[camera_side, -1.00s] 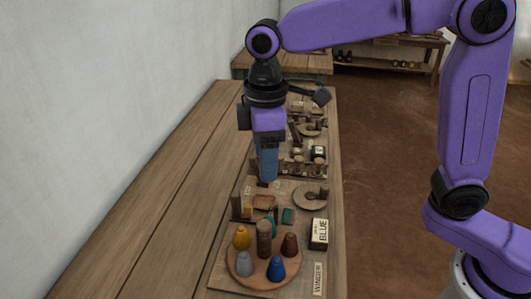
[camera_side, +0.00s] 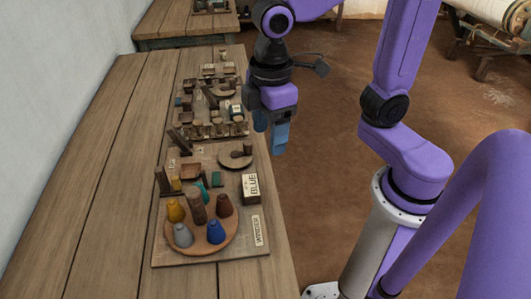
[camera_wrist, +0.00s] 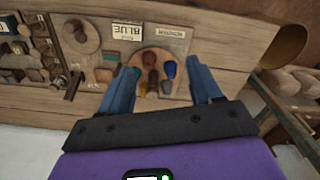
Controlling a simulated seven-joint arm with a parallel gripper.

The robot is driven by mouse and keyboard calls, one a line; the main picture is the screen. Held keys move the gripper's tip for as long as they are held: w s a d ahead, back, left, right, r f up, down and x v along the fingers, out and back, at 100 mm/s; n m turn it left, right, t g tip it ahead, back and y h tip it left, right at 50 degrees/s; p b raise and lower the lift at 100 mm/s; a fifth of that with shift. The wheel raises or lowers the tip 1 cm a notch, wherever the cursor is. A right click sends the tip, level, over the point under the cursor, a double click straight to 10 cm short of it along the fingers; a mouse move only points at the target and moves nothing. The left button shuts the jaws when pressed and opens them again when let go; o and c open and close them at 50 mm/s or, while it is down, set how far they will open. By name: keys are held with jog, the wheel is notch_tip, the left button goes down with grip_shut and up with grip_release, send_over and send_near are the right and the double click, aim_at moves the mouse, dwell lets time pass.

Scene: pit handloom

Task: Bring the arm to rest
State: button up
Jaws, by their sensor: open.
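My gripper (camera_side: 271,134) hangs above the right edge of the wooden table, past the board of small parts, with its blue fingers apart and nothing between them. In the wrist view the open fingers (camera_wrist: 160,85) frame the round tray, which lies well below them. My purple arm reaches in from the right of the side view. The winder board (camera_side: 250,247) lies on the table (camera_side: 90,190). Its round tray (camera_side: 203,249) bears yellow, grey, blue and dark red cones around a brown post (camera_side: 197,208).
A white box marked BLUE (camera_side: 250,188) stands on the board's right side. A small round wooden disc (camera_side: 229,160) and a row of brown blocks (camera_side: 213,130) lie farther back. Open brown floor (camera_side: 330,110) is right of the table.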

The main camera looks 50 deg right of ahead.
jog(key=s+d+f, duration=0.4)
jog(key=s+d, duration=0.5)
jog(key=s, duration=0.1)
jog(key=shift+d, duration=0.15)
